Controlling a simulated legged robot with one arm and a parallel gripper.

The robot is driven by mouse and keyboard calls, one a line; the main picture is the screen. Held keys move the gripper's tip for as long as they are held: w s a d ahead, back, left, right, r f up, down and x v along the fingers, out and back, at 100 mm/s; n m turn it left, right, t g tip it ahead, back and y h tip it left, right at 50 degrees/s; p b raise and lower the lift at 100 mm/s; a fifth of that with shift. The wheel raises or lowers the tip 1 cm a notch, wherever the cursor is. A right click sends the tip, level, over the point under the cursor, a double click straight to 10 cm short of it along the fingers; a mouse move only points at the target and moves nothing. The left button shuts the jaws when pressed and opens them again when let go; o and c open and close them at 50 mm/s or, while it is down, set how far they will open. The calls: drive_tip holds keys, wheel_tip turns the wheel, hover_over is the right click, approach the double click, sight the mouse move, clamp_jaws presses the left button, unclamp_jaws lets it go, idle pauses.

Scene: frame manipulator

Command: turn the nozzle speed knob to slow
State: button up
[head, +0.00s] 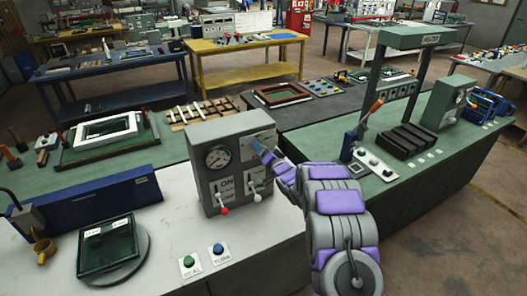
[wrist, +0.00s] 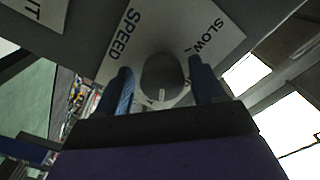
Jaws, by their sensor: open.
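The speed knob (wrist: 163,76) is a dark round knob with a white pointer mark, in the middle of the wrist view. It sits on a pale plate (wrist: 217,42) lettered SPEED on the left and SLOW on the right. The mark faces the bottom of the picture, towards my gripper's palm. My gripper (head: 260,148) is open, its blue fingers one on each side of the knob; I cannot tell whether they touch it. In the head view the gripper is at the upper right of the grey control box (head: 203,145), and the knob is hidden there.
The box also carries a round gauge (head: 218,157), a red-tipped lever (head: 223,209) and a white-tipped lever (head: 257,196) below my gripper. Green (head: 188,262) and blue (head: 218,249) buttons stand in front. A dark green tray (head: 108,246) lies left. The white bench front is partly clear.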

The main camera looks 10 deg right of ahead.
drive_tip(key=shift+a, duration=0.25)
drive_tip(key=c, duration=1.1)
drive_tip(key=shift+o, duration=0.2)
